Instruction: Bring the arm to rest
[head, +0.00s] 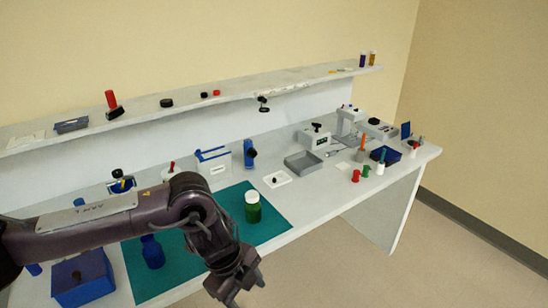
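My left arm comes in from the left across the front of the bench. Its gripper (247,293) points down in front of the bench's front edge, near the bottom of the head view. Its two fingers look spread apart with nothing between them. The fingertips are close to the lower picture edge. My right gripper is not in view.
The white bench (330,207) carries a teal mat (270,222) with a green white-capped jar (252,207) and a blue bottle (152,251). A blue box (82,277) stands at the left. A grey tray (304,162) lies further right. Open floor (400,270) is at right.

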